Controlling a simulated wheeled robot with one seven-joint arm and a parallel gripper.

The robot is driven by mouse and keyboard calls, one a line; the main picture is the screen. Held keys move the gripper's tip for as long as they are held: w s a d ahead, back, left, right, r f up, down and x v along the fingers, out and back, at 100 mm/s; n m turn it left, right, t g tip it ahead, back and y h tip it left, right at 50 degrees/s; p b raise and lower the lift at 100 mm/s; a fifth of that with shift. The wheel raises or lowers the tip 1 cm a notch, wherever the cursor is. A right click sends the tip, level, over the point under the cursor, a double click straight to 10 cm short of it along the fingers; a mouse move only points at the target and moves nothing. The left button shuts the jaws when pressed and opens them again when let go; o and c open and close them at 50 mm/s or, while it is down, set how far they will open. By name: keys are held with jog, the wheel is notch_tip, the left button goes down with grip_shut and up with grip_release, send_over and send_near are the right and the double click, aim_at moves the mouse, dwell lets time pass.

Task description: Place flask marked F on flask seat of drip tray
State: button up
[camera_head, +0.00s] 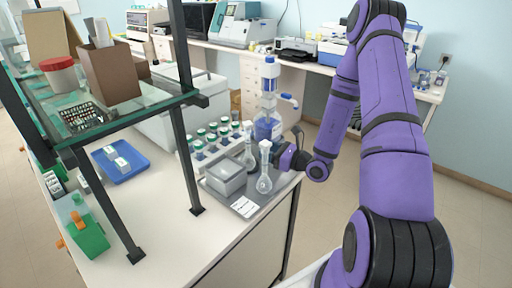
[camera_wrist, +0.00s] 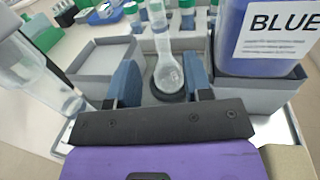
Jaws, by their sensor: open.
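Two clear long-necked flasks stand at the grey drip tray (camera_head: 243,208); I see no letter on either. In the wrist view, one flask (camera_wrist: 168,72) stands upright between my open gripper's (camera_wrist: 160,80) blue fingers, its bulb over a dark round seat (camera_wrist: 168,94). It also shows in the head view (camera_head: 249,155), behind the near flask. The near flask (camera_head: 265,176) fills the left side of the wrist view (camera_wrist: 45,75), beside my left finger. My gripper (camera_head: 279,158) is low at the tray's right side, its fingertips partly hidden in the head view.
A wash bottle labelled BLUE (camera_wrist: 268,35) stands close on the right of my gripper, in a grey holder. A grey box (camera_head: 226,178) is on the tray's left. Several green-capped bottles (camera_head: 212,137) stand behind. A shelf post (camera_head: 185,150) rises left of the tray.

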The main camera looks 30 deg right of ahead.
jog(key=shift+v, duration=1)
